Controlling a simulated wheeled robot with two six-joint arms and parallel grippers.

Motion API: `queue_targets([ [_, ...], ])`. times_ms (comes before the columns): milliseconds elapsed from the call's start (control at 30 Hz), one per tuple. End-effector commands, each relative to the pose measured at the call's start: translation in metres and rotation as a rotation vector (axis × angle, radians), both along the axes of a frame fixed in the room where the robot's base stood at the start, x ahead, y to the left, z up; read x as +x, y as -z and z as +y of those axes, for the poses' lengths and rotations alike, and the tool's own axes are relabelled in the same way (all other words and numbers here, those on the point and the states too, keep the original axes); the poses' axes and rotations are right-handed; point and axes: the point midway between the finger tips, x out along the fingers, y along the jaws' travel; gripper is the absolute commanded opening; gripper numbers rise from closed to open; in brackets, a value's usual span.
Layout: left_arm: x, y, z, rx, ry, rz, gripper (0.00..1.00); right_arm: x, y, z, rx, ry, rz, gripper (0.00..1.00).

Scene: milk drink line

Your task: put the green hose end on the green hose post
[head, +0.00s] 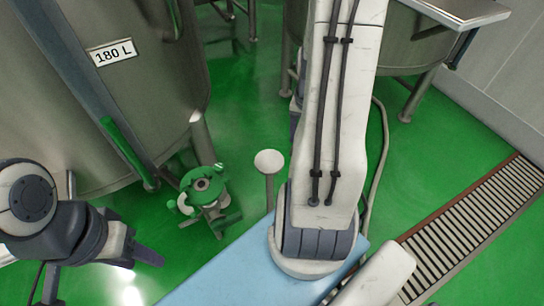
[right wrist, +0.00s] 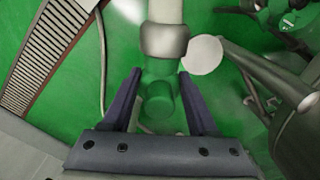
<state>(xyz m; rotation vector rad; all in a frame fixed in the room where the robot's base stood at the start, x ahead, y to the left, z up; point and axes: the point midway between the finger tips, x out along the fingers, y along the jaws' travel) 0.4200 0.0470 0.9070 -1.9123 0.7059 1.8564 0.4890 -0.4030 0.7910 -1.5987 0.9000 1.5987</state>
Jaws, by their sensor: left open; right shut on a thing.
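In the right wrist view the green hose end (right wrist: 158,100) sits between the two dark fingers of my right gripper (right wrist: 159,75), which is shut on it. A metal collar (right wrist: 164,41) and a pale hose (right wrist: 165,10) continue beyond it. In the head view my right arm hides this gripper and the hose end. My left gripper (head: 138,262) is open and empty at the lower left, apart from other things. A thin stand with a pale round top (head: 268,160) stands beside my right arm; it also shows in the right wrist view (right wrist: 202,55).
A steel tank marked 180 L (head: 150,90) fills the upper left. A green pump-like fitting (head: 203,185) stands by its foot. A light-blue surface (head: 225,270) lies at the bottom. A floor drain (head: 460,225) runs at right. Green floor is open around the stand.

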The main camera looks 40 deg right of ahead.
Motion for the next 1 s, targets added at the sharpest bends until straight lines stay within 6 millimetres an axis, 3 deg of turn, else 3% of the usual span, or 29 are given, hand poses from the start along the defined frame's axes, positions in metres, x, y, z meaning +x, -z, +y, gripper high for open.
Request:
queue_targets([
  [200,0.0,0.007,0.0,0.0,0.0,0.0,0.5,0.049,0.033,0.026,0.002,-0.018,0.002,0.0],
  [400,0.0,0.009,0.0,0.0,0.0,0.0,0.5,0.083,0.053,0.041,0.001,-0.015,0.001,0.0],
  [633,0.0,0.011,0.0,0.0,0.0,0.0,0.5,0.092,0.064,0.045,0.001,-0.009,0.002,0.0],
  [900,0.0,0.017,0.0,0.0,0.0,0.0,0.5,0.091,0.099,0.044,0.0,-0.007,0.001,0.0],
  [1000,0.0,0.017,0.0,0.0,0.0,0.0,0.5,0.091,0.1,0.043,0.0,-0.007,0.0,0.0],
])
